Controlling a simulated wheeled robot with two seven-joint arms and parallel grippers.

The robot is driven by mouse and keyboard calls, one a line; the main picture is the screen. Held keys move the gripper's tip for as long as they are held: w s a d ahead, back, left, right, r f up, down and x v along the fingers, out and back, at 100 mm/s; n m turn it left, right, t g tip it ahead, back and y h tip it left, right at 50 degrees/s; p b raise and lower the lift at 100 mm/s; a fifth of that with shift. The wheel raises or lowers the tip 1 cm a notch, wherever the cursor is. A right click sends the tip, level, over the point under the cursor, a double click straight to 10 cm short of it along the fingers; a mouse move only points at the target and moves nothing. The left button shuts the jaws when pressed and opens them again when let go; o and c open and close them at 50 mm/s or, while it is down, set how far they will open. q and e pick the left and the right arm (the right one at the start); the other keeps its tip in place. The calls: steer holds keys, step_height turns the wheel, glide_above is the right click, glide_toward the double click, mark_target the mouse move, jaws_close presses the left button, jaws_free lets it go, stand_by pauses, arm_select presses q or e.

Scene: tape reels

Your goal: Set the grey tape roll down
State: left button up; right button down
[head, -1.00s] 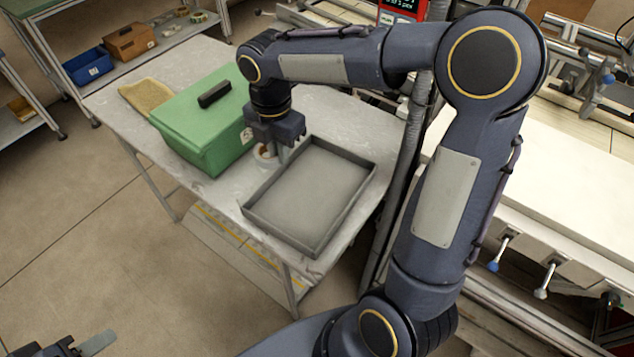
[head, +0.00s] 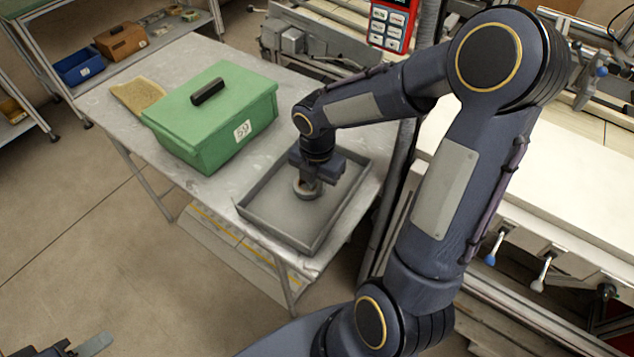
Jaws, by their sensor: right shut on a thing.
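My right gripper (head: 310,184) points down inside the outline of the shallow grey tray (head: 276,234). It is shut on the grey tape roll (head: 306,191), a small ring that shows just below the fingers. The roll is over the tray's floor, towards its back-left part; I cannot tell whether it touches the floor. The gripper hides part of the roll. My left gripper (head: 92,345) shows only in part at the bottom left corner, and its jaws cannot be made out.
A green lidded box (head: 215,115) with a black handle stands left of the tray on the grey table (head: 185,62). Blue (head: 80,67) and brown (head: 124,40) bins sit on a shelf at the back left. The tray's front half is clear.

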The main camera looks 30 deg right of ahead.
steer(key=shift+f, duration=0.15)
steer(key=c, duration=1.5)
jaws_free()
steer(key=shift+o, duration=0.2)
steer(key=shift+r, duration=0.5)
step_height(320, 180, up, 11)
steer(key=p, duration=0.1)
steer(key=s+a+m+t+y, duration=0.2)
steer(key=s+m, duration=0.5)
steer(key=m, duration=0.5)
steer(key=s+a+r+m+t+y, duration=0.1)
steer(key=s+a+m+t, duration=0.2)
steer(key=s+m, duration=0.4)
steer(key=m, duration=0.6)
steer(key=shift+s+a+r+t+y, duration=0.15)
steer(key=shift+s+a+t+y, duration=0.15)
steer(key=shift+s+a+y, duration=0.1)
